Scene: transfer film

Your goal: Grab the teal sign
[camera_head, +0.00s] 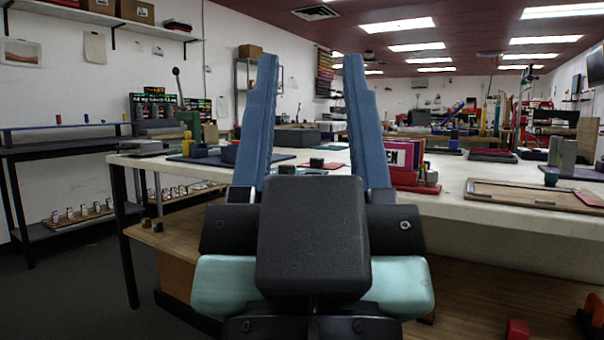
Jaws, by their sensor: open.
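My gripper (311,68) is in the middle of the view, with its two long blue fingers raised and spread apart. Nothing shows between the fingertips except the room behind. I cannot make out a teal sign. A small sign (397,156) with the letters "EN" showing stands in a red holder (412,181) on the white table (465,212), just right of my right finger. The finger hides the sign's left part. Its face looks white and black, not teal. My gripper is nearer to the camera than the sign.
The white table spans the view, with a wooden frame board (530,205) at right and small dark blocks (317,162) between the fingers. A dark shelf rack (62,155) stands at left. A wooden lower shelf (480,270) runs under the table. Floor at lower left is clear.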

